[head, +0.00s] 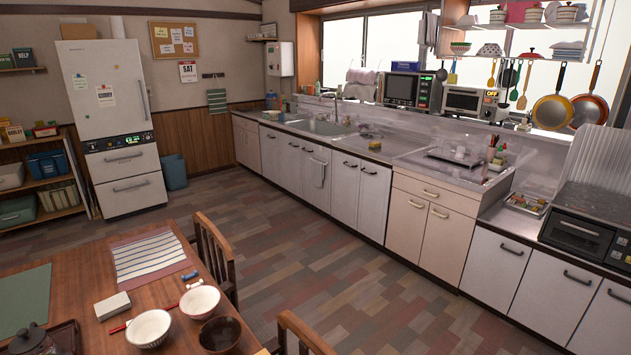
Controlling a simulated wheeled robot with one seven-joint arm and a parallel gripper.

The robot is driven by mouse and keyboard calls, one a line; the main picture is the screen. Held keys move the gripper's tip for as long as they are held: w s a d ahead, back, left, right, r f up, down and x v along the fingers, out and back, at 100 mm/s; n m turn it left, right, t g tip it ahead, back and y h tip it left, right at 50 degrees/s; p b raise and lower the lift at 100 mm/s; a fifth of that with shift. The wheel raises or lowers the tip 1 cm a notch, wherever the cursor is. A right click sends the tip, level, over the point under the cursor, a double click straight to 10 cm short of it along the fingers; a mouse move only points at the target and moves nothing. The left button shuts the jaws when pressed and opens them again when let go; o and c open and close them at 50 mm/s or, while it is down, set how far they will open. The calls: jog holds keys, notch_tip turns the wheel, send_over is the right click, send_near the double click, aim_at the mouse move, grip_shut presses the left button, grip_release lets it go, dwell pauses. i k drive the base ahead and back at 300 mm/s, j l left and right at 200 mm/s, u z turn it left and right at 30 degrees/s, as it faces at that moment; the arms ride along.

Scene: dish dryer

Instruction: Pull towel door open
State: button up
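A towel (317,172) hangs from the handle of a white cabinet door (312,198) under the long counter, below and left of the stove end. The towel door looks shut, flush with the doors beside it. The towel covers the upper part of the door and most of its handle. My gripper is not in view.
A wooden table (75,268) with bowls (149,327) and a striped mat stands in the left foreground. Wooden chairs (214,250) stand at its right side. The tiled floor (330,260) between table and cabinets is clear. A blue bin (174,172) stands by the fridge (105,100).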

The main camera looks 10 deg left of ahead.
aim_at(321, 197)
jog(key=i+l+z, duration=0.5)
jog(key=i, duration=0.3)
jog(key=i+l, duration=0.15)
jog(key=i, duration=0.3)
jog(key=i+l+u, duration=0.1)
jog(key=i, duration=0.35)
jog(key=i+l, duration=0.25)
jog(key=i, duration=0.2)
jog(key=i+j+u, duration=0.25)
jog(key=i+u, duration=0.55)
jog(key=i, duration=0.25)
jog(key=i+l+u, duration=0.1)
jog(key=i+u, duration=0.35)
jog(key=i+l+u, duration=0.4)
jog(key=i, duration=0.2)
jog(key=i+j+u, duration=0.15)
jog(key=i+u, duration=0.15)
jog(key=i, duration=1.6)
jog(key=i+z, duration=0.8)
jog(key=i+j+z, duration=0.8)
jog(key=i+l, duration=0.05)
jog(key=i, duration=0.05)
